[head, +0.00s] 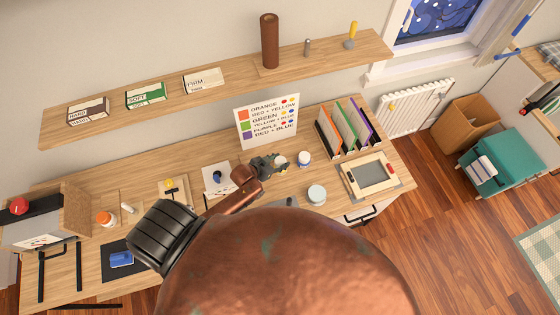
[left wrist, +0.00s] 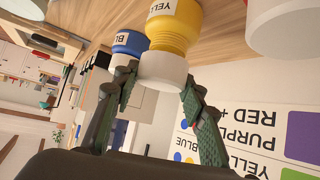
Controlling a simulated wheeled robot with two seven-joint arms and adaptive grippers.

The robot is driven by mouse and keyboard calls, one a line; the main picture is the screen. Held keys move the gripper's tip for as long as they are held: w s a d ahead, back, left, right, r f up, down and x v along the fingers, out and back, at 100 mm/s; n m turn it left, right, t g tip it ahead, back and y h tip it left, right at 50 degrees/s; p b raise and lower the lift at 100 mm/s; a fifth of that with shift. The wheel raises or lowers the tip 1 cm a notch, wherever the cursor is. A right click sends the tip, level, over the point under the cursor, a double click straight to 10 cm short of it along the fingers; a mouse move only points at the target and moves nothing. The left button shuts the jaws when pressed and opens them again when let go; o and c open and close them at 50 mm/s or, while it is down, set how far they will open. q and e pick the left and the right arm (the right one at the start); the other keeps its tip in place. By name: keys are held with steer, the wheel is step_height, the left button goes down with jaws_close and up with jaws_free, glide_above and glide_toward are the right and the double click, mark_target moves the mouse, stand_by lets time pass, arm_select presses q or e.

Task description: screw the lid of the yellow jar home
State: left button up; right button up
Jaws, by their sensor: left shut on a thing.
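The yellow jar (left wrist: 174,32) stands on the desk, mostly hidden behind my left gripper in the head view. Its white lid (left wrist: 163,70) sits on the jar's neck, in line with it. I cannot tell how tightly it is seated. My left gripper (left wrist: 160,82) has its two fingers on opposite sides of the lid, shut on it. In the head view the left gripper (head: 270,163) is over the desk, just in front of the colour-mixing card. My right gripper is not in view.
A blue jar (left wrist: 130,42) with a white lid stands close beside the yellow one. It also shows in the head view (head: 304,159). Another pale-lidded jar (head: 317,194) stands nearer the desk's front. The colour card (head: 266,121) stands behind; a file rack (head: 345,128) is right.

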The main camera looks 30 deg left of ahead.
arm_select(q)
steer(key=shift+f+b, duration=0.6)
steer(key=shift+f, duration=0.35)
steer(key=o, duration=1)
steer(key=v, duration=1.2)
